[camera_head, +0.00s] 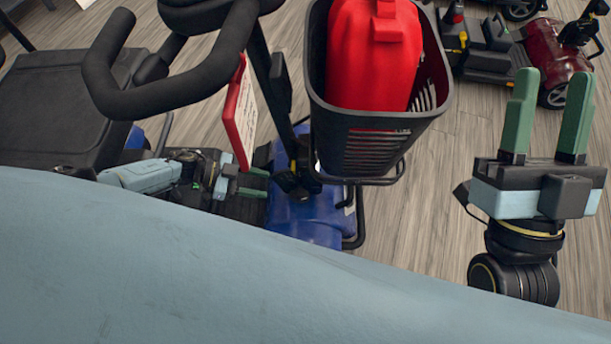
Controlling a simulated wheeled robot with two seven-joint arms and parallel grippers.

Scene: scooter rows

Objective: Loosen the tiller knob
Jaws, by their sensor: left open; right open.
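The tiller (270,75) of a blue scooter (305,218) rises from its front to a black looped handlebar (170,85). A small dark knob-like part (288,182) sits low on the tiller, at its base; I take it for the tiller knob, but it is small and dark. My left gripper (267,184) is open, its green fingers pointing right toward that part, just left of it. I cannot tell whether they touch it. My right gripper (553,78) is open and empty, fingers up, over the floor at the right.
A black basket (372,140) holding a red container (375,55) hangs in front of the tiller. A red-edged white sign (240,112) hangs above my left gripper. A black seat (50,110) is at left. A dark red scooter (555,50) stands at back right. Wooden floor (430,215) is clear between.

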